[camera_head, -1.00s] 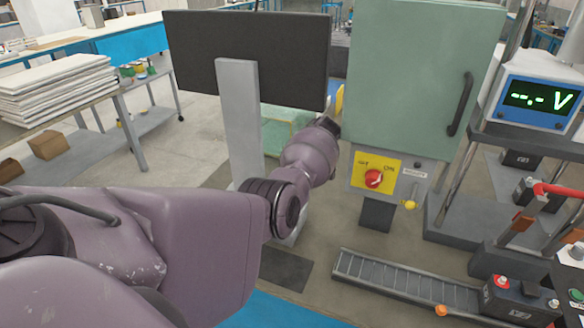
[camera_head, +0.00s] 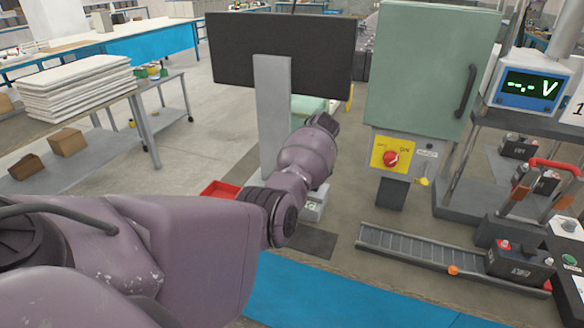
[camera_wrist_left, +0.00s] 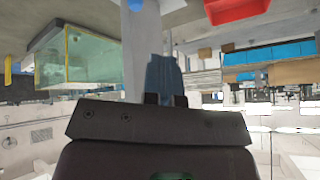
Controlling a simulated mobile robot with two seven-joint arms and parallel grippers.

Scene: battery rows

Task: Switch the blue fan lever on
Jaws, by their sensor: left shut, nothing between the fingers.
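I cannot make out a blue fan lever for certain. A small blue part (camera_wrist_left: 135,5) shows at the top edge of the left wrist view, on a pale grey post; its shape is cut off. In the head view the grey post (camera_head: 272,105) stands in front of a dark panel (camera_head: 285,35), with no lever visible on it. My left gripper (camera_head: 325,121) is beside the post, its fingers hard to see there. In the left wrist view the left gripper (camera_wrist_left: 163,70) is shut and empty, below the blue part in the picture. My right gripper is out of view.
A green cabinet (camera_head: 425,70) with a red knob (camera_head: 391,159) on a yellow plate and a small yellow lever (camera_head: 423,181) stands right of my left gripper. A roller track (camera_head: 430,265) lies below it. A red bin (camera_head: 220,189) is behind my arm.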

